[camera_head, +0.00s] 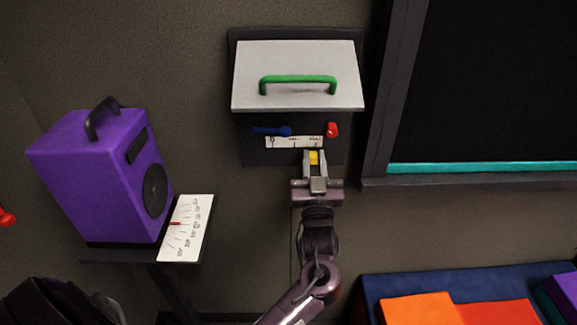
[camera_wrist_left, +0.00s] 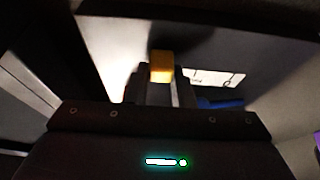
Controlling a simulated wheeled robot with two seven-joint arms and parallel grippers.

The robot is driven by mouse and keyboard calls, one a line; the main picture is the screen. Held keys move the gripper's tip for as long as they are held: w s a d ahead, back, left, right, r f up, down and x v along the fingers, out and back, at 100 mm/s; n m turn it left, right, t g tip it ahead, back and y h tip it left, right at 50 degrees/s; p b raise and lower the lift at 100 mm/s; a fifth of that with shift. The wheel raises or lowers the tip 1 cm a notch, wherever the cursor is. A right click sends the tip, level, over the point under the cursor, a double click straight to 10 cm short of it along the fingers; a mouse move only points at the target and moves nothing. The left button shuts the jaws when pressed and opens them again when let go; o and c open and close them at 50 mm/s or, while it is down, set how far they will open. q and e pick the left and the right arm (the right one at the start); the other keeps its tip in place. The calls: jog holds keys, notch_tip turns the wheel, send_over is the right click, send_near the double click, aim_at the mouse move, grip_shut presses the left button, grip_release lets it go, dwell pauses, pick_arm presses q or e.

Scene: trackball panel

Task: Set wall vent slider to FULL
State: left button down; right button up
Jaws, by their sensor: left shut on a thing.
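The wall panel (camera_head: 260,155) is dark, with a white scale strip (camera_head: 283,142) across it. A yellow slider knob (camera_head: 314,157) sits just below the right part of the strip. My left gripper (camera_head: 314,160) reaches up to the panel and is shut on the yellow knob. In the left wrist view the yellow knob (camera_wrist_left: 161,66) stands between the fingertips, with part of the scale strip (camera_wrist_left: 215,78) to its right. The strip's lettering is too small to read. My right gripper is not in view.
A light flap (camera_head: 297,95) with a green handle (camera_head: 298,79) juts out above the panel. A blue lever (camera_head: 272,131) and a red knob (camera_head: 332,130) sit above the strip. A purple speaker (camera_head: 100,180) stands at left. A dark framed board (camera_head: 490,90) is at right.

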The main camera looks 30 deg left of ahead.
pick_arm(q)
jog(key=shift+w+d, duration=0.2)
jog(key=shift+d, duration=0.2)
jog(key=c, duration=1.2)
grip_release()
jog(key=shift+w+d, duration=0.1)
jog(key=shift+d, duration=0.05)
jog(key=shift+c, duration=0.2)
jog(key=b+v, duration=0.2)
jog(key=v, duration=0.6)
